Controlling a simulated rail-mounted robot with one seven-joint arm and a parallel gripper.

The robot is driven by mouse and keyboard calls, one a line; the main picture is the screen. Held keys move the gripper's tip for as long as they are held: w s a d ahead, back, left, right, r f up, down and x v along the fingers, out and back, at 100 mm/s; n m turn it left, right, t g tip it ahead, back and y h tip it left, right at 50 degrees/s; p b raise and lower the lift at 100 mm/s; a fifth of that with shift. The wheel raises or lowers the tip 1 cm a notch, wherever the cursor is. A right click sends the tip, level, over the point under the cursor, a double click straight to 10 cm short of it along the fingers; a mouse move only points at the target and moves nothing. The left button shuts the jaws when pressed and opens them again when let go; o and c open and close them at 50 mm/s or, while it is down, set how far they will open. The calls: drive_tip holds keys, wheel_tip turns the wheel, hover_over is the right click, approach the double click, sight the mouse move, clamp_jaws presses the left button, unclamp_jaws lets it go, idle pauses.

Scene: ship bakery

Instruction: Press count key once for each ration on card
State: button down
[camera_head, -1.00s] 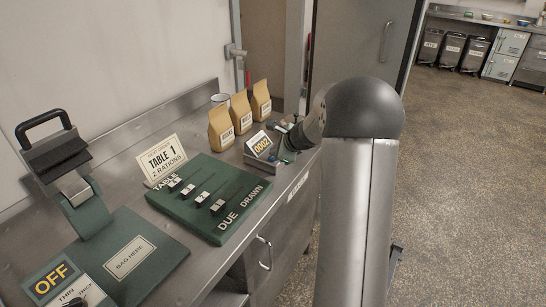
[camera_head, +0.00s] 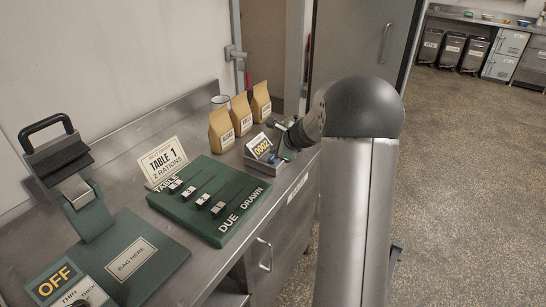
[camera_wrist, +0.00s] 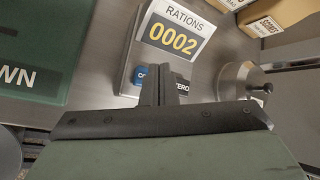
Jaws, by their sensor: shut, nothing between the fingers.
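The order card (camera_head: 162,163) stands upright behind the green board and reads "TABLE 1, 2 RATIONS". The rations counter (camera_head: 262,147) sits at the right of the board, and its display reads 0002, also in the wrist view (camera_wrist: 172,38). Below the display are a blue key (camera_wrist: 139,74), whose visible letters begin "CO", and a dark key (camera_wrist: 182,84) marked "ZERO". My gripper (camera_wrist: 163,82) is shut and empty in front of the keys, its fingers partly covering both. I cannot tell whether the fingertips touch a key.
The green "DUE / DRAWN" board (camera_head: 229,223) with several sliders lies left of the counter. Three paper bags (camera_head: 241,113) stand behind the counter. A metal knob-topped object (camera_wrist: 242,80) is right of the keys. A green press-like device (camera_head: 85,215) stands at the left.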

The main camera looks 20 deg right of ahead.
wheel_tip(320, 180, up, 5)
drive_tip(key=p, duration=0.4)
idle(0.9)
drive_tip(key=s+a+r+n+g+y, duration=0.1)
drive_tip(key=s+a+r+n+g, duration=0.25)
drive_tip(key=s+a+n, duration=1.15)
drive_tip(key=s+a+f+n+g+h, duration=0.1)
drive_tip(key=s+n, duration=0.3)
drive_tip(key=s, duration=0.7)
drive_tip(key=s+a+f+n+g+h, duration=0.2)
drive_tip(key=s+n, duration=0.3)
drive_tip(key=s, duration=0.7)
drive_tip(key=shift+a+g, duration=0.55)
drive_tip(key=shift+g, duration=0.3)
